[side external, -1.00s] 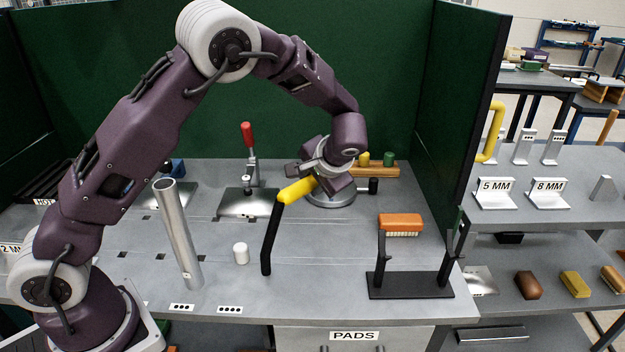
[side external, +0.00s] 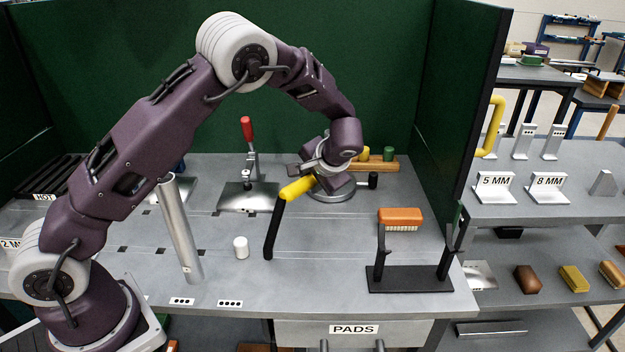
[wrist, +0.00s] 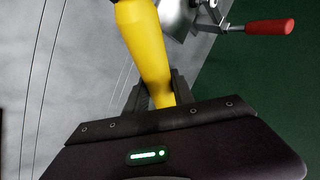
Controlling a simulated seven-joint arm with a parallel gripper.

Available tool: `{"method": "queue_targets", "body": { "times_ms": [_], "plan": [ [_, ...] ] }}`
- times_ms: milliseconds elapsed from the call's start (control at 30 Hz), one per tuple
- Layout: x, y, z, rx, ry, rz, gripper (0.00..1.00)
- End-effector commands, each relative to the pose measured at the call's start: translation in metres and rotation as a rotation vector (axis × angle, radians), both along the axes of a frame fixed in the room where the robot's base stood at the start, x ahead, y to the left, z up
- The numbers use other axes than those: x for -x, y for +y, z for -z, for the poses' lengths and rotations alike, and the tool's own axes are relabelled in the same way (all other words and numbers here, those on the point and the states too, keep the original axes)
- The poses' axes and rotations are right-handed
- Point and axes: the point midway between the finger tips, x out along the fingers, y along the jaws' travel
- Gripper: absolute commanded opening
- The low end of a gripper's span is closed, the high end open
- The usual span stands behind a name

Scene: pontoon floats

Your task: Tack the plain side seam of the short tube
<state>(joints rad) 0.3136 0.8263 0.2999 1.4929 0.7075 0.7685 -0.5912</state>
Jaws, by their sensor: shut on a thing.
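My gripper (side external: 312,180) is shut on the yellow handle (side external: 297,189) of a tool with a long black bent neck (side external: 273,228). The neck slopes down, its lower end at or just above the bench; I cannot tell if it touches. In the wrist view the yellow handle (wrist: 146,45) runs up from between the fingers (wrist: 155,95). A silver metal tube (side external: 184,235) stands on the bench at left, well apart from the tool, its top partly against my arm. I cannot tell whether it is the short tube, and I see no seam on it.
A small white cylinder (side external: 241,248) stands between tube and tool. A red-handled clamp (side external: 248,145) rises at a metal plate (side external: 235,200). An orange brush (side external: 401,217) rests on a black stand (side external: 408,278) at right. Green walls enclose the back and right side.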

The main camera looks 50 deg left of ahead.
Motion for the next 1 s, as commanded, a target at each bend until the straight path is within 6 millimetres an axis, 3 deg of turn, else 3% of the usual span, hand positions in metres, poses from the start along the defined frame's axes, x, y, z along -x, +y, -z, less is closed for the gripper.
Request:
{"method": "queue_targets", "body": {
  "times_ms": [1000],
  "plan": [
    [-0.0044, 0.0042, 0.0042, -0.001, -0.003, -0.001, 0.0]
  ]
}}
